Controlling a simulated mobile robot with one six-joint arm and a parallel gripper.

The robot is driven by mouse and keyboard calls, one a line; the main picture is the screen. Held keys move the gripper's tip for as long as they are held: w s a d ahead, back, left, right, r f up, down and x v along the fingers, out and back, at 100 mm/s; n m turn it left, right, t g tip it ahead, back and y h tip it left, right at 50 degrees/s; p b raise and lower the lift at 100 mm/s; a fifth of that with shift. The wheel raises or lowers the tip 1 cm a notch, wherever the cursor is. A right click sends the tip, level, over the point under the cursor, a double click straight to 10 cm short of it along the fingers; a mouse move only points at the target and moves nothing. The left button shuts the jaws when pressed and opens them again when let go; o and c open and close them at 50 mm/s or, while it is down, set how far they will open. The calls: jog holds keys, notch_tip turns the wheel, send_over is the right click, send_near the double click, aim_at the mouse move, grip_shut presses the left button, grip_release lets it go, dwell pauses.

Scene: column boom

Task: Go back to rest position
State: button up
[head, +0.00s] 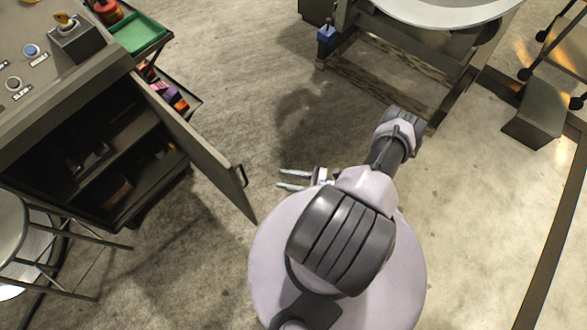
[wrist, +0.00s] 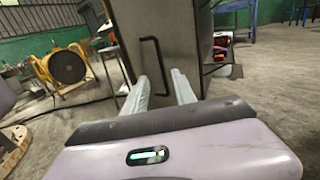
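My gripper (head: 290,180) is beside my own body in the head view, its two fingers pointing left with a gap between them. In the wrist view my gripper (wrist: 160,85) also shows two pale fingers apart with nothing between them. The cabinet door (head: 205,150) stands open, and its lower corner is a short way left of the fingers. Its black handle (head: 241,176) faces my side. In the wrist view the door's handle (wrist: 157,66) shows just beyond the fingers; I cannot tell the exact distance.
A dark cabinet (head: 105,160) with open shelves is at left, with a green tray (head: 138,33) near it. A round stool (head: 12,230) stands lower left. A table (head: 440,10) is at the top and a dark box (head: 540,112) at right. The floor between is clear.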

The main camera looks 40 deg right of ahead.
jog(key=shift+v, duration=1.2)
